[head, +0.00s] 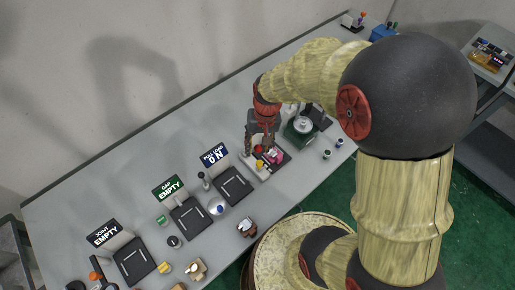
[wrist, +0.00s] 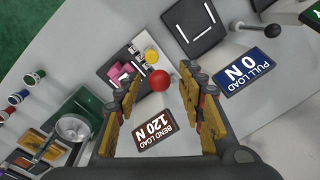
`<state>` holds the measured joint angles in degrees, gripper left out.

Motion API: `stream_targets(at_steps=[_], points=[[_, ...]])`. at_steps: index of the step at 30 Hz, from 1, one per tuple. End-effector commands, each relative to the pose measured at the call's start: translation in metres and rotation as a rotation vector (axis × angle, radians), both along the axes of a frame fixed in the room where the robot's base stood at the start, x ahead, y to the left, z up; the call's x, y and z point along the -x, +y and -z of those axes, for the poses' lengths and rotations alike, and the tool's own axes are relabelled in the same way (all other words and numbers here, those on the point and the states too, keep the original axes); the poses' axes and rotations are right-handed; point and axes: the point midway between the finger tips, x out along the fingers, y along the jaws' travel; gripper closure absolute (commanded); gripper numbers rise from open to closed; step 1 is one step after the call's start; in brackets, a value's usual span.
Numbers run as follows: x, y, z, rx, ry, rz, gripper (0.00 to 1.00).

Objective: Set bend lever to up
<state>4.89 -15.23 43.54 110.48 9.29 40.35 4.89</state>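The bend station has a brown sign (wrist: 150,131) reading "BEND LOAD 120 N". Its lever shows as a red ball knob (wrist: 158,80) in the wrist view, and the knob also shows small in the head view (head: 259,149). The lever's shaft is mostly hidden behind the knob, so I cannot tell whether it is up or down. My gripper (wrist: 162,90) is open, with one finger on each side of the knob in the picture. I see no contact with the knob. In the head view my gripper (head: 262,138) hangs over the bend station.
A pink part (wrist: 122,74) and a yellow knob (wrist: 152,56) sit beside the red knob. The blue "PULL LOAD 0 N" sign (wrist: 248,72) and a black lever (wrist: 270,29) are close by. A green machine (head: 300,130) stands on the other side. Small items line the bench front.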

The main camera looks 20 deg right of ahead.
Motion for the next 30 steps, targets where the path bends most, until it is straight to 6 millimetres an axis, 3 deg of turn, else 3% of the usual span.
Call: stream_targets(at_steps=[5, 14, 30], points=[[0.000, 0.002, 0.014, 0.000, 0.001, 0.000, 0.61], [-0.001, 0.002, 0.016, 0.000, -0.001, 0.000, 0.61], [0.000, 0.002, 0.016, 0.000, -0.001, 0.000, 0.91]])
